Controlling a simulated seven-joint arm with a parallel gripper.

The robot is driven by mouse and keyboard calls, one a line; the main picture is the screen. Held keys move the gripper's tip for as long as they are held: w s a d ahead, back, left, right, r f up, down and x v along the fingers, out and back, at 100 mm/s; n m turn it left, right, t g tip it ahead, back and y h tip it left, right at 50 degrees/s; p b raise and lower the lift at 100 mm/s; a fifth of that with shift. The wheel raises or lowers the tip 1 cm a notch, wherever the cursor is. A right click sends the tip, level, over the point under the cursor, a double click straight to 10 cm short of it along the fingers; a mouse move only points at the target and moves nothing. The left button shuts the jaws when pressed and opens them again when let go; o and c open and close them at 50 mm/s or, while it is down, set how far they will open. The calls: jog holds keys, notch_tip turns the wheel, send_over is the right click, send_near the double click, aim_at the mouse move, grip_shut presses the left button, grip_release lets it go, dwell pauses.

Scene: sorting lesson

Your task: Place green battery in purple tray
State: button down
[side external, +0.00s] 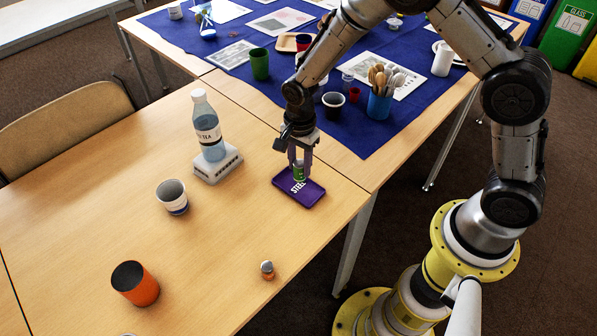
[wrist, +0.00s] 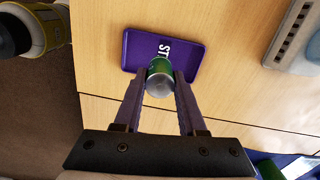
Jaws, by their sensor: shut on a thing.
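The green battery (side external: 298,173) is upright between the fingers of my gripper (side external: 300,168), over the purple tray (side external: 310,197). In the wrist view the green battery (wrist: 160,77) shows its silver end toward the camera, and the two fingers of my gripper (wrist: 160,84) are shut on its sides. The purple tray (wrist: 190,58) lies flat behind it, with white lettering partly hidden by the battery. The battery is at the tray's edge area in the wrist view; I cannot tell whether its lower end touches the tray.
A bottle (side external: 208,128) stands on a grey-white block (side external: 218,166). A cup (side external: 172,197), an orange can (side external: 135,284) and a small copper-coloured battery (side external: 267,270) stand on the wooden table (side external: 225,235). A blue cloth (side external: 290,75) with cups and papers lies behind.

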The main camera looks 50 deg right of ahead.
aim_at(299, 173)
jog(key=shift+w+f, duration=0.3)
jog(key=shift+f, duration=1.45)
jog(key=shift+s+f, duration=0.1)
jog(key=shift+f, duration=0.05)
jog(key=shift+c, duration=2.4)
grip_release()
notch_tip(299, 173, up, 12)
jog(key=shift+r, duration=0.2)
